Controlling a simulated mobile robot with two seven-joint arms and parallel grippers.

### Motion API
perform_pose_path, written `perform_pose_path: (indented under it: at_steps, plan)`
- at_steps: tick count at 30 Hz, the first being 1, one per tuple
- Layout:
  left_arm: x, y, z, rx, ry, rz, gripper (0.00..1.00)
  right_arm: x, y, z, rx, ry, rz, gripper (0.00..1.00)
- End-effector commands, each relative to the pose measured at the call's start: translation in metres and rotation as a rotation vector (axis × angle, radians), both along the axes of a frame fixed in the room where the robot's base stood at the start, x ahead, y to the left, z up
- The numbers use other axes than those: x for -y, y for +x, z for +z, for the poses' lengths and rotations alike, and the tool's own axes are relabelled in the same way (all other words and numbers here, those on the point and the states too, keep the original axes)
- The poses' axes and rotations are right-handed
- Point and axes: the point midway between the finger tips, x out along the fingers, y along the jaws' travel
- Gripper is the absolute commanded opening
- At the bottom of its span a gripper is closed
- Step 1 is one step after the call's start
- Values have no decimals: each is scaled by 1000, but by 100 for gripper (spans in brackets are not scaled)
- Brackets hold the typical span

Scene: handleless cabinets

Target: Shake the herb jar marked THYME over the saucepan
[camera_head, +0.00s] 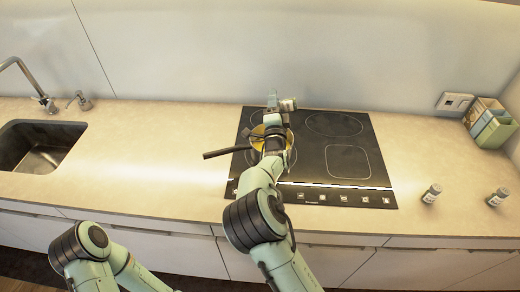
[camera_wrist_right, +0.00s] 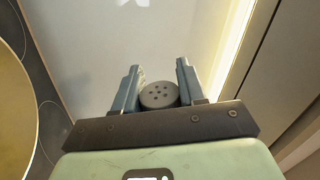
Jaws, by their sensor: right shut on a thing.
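My right gripper (camera_head: 277,102) is shut on a small jar (camera_head: 289,104) above the back of the hob. In the right wrist view the jar's dark lid with several holes (camera_wrist_right: 158,95) shows between the two fingers and faces the camera. The jar's label cannot be read. The saucepan (camera_head: 257,131), yellowish inside with a dark handle pointing left, stands on the left part of the hob, partly hidden by my right arm. Its rim also shows at the left of the right wrist view (camera_wrist_right: 29,100). My left arm is low at the left; its gripper is not visible.
The black hob (camera_head: 350,130) is bare on its right side. Two more jars (camera_head: 432,193) (camera_head: 497,197) stand upright at the right of the counter. A greenish box (camera_head: 490,122) stands by the right wall, and a sink (camera_head: 40,145) is at the left.

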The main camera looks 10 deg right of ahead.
Motion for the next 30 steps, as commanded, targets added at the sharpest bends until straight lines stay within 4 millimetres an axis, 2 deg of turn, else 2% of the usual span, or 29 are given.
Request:
perform_pose_path:
  at_steps: [3, 8, 15, 20, 27, 30]
  plan:
    - [0, 4, 3, 5, -1, 0, 43, 0, 1, 12, 83, 277, 0, 10]
    - [0, 6, 4, 7, 0, 0, 43, 1, 1, 16, 132, 455, 0, 10]
    - [0, 11, 8, 13, 0, 0, 43, 1, 1, 33, 281, 970, 3, 10]
    - [0, 10, 8, 12, 0, 0, 43, 0, 0, 36, 329, 1146, 1, 10]
    - [0, 9, 7, 10, 0, 0, 43, 1, 0, 52, 479, 1669, 2, 10]
    - [0, 9, 7, 10, 0, 0, 43, 1, 0, 54, 505, 1761, 1, 10]
